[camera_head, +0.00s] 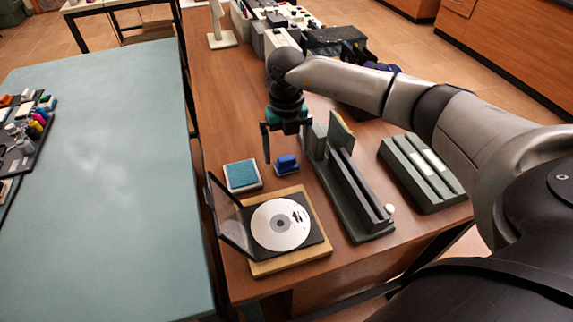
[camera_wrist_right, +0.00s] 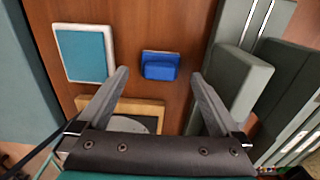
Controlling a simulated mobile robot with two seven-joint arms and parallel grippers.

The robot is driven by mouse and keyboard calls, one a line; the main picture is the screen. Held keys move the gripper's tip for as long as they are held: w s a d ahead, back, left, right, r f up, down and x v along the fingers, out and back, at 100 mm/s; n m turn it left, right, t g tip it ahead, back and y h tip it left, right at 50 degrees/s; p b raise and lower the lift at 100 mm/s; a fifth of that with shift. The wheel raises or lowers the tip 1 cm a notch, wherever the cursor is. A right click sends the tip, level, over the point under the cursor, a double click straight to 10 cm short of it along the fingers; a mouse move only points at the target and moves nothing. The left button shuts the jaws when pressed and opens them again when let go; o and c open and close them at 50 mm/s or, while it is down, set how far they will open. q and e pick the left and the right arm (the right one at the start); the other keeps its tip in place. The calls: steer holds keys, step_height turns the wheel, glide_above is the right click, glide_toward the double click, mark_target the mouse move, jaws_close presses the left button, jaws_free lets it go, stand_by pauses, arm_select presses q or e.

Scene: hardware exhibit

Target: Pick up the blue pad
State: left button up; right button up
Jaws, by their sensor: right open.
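A small blue pad (camera_head: 287,163) lies on the brown wooden table, and it also shows in the right wrist view (camera_wrist_right: 160,66), on a slightly wider, flat blue base. My right gripper (camera_head: 286,147) points down above it, open and empty. In the wrist view the fingertips of my right gripper (camera_wrist_right: 160,74) stand to either side of the blue pad, apart from it. A square teal pad in a white frame (camera_head: 242,176) lies to the left of the blue pad; in the wrist view it is outside the left finger (camera_wrist_right: 84,53). My left gripper is out of view.
A disc in an open black case (camera_head: 281,225) rests on a wooden board in front. A green slotted rack (camera_head: 345,185) stands close on the right, with a grey-green block (camera_head: 422,173) beyond it. A pale teal table (camera_head: 105,180) is at left.

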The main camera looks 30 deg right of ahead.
mark_target(287, 163)
step_height(287, 163, down, 3)
steer(key=shift+r, duration=0.15)
steer(key=shift+c, duration=0.2)
steer(key=c, duration=1.3)
arm_select(q)
steer(key=shift+w+a+f, duration=0.25)
steer(key=shift+a+f, duration=0.05)
arm_select(e)
steer(key=shift+c, duration=0.2)
